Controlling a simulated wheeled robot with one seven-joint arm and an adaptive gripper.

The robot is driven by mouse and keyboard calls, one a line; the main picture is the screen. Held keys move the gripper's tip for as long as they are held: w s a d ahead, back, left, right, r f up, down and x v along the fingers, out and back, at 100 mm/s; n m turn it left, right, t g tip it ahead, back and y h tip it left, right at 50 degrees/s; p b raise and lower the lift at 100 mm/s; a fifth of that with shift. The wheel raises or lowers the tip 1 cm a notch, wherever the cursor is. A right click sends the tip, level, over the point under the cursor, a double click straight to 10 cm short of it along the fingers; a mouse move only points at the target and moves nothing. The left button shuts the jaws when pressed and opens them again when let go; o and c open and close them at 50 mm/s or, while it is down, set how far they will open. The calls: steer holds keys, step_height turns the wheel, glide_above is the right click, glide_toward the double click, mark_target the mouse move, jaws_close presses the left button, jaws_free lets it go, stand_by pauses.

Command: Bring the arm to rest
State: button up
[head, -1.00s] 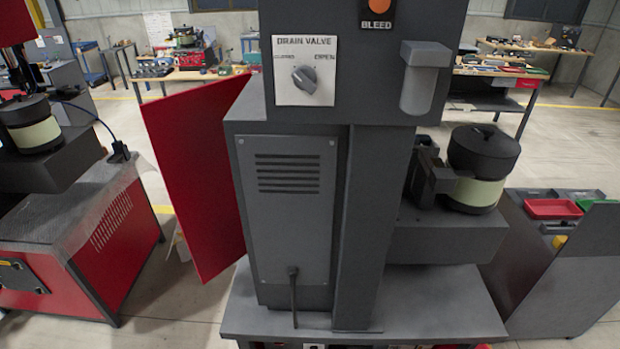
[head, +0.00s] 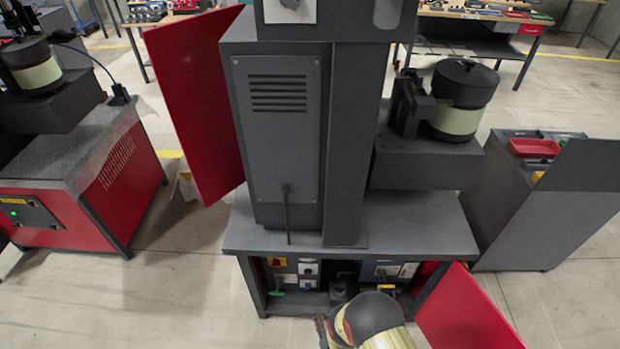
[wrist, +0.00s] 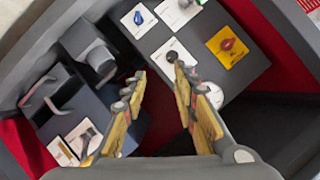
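My arm (head: 372,322) shows at the bottom of the head view, in front of the open lower bay of the grey machine stand (head: 350,222). The fingers cannot be made out there. In the wrist view my gripper (wrist: 160,78) is open, with two yellow-and-grey fingers apart and nothing between them. It points into the bay. Beyond the fingertips are a yellow plate with a red knob (wrist: 228,45), a white plate with a black knob (wrist: 172,54) and a white plate with a blue knob (wrist: 138,18).
A grey block-like fitting (wrist: 94,54) stands left of the fingers. A red door (head: 466,312) hangs open right of the bay; another red panel (head: 195,100) stands open above left. A bowl unit (head: 462,98) sits right, beside a grey cart (head: 540,215). Floor shows around the stand.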

steer(key=s+d+f+n+g+h, duration=0.2)
steer(key=s+d+f+n+g, duration=0.15)
steer(key=s+f+g, duration=0.75)
steer(key=w+d+r+n+g+h+b, duration=0.1)
steer(key=w+r+n+g+b, duration=0.15)
steer(key=r, duration=1.85)
steer(key=w+r+n+g+h+b, duration=0.1)
steer(key=w+r+g+b, duration=0.15)
steer(key=r, duration=1.75)
steer(key=s+d+r+t+b, duration=0.3)
steer(key=s+r, duration=0.1)
steer(key=r, duration=0.8)
steer(key=s+d+r+m+t+b, duration=0.1)
steer(key=s+r, duration=0.4)
steer(key=r, duration=0.8)
steer(key=s+d+r+t+b, duration=0.4)
steer(key=s+d+r+b, duration=0.1)
steer(key=r, duration=0.8)
steer(key=shift+r+t+y+b, duration=0.2)
steer(key=shift+t+y+b, duration=0.1)
steer(key=shift+y+b, duration=0.15)
